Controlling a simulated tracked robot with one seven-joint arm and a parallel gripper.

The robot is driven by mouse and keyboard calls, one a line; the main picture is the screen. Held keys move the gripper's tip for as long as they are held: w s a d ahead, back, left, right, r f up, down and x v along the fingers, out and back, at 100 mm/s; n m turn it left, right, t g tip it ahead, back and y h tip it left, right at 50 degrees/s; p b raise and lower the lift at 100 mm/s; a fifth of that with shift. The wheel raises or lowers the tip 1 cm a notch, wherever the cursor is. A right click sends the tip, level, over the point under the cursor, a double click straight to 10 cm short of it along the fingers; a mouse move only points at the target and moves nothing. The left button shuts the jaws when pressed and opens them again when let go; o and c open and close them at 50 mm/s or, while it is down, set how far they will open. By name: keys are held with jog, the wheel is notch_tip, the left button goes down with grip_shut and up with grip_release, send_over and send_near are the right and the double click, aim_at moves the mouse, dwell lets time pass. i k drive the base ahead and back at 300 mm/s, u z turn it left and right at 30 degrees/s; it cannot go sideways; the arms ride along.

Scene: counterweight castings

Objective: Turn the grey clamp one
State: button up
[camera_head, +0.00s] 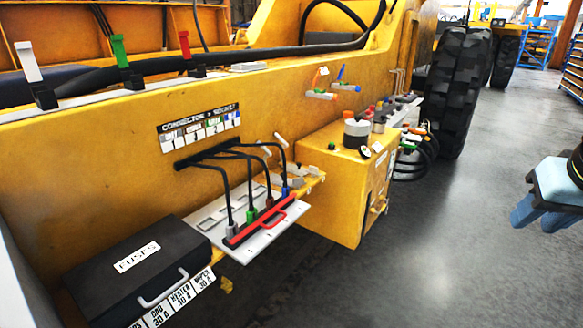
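A clamp with a pale grey, nearly white handle (28,62) stands at the far left on the ledge of the yellow machine frame. Its handle points up, tilted slightly left, above a black base on the dark cable. A green-handled clamp (119,51) and a red-handled clamp (185,45) stand upright farther right along the same cable. My gripper (540,218) is at the right edge, over the grey floor and far from the clamps. I see nothing held.
A black fuse box (135,265) and a connector panel with a red handle (262,218) stick out below the ledge. A yellow box (340,180) with small parts on top juts out farther right. A large tyre (460,90) stands behind. The floor (430,250) at right is clear.

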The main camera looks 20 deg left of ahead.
aim_at(296, 182)
jog(key=u, duration=0.4)
jog(key=i, duration=1)
jog(key=u, duration=0.6)
jog(key=k, duration=0.75)
jog(key=u, duration=0.25)
jog(key=i, duration=0.8)
jog(key=z, duration=0.1)
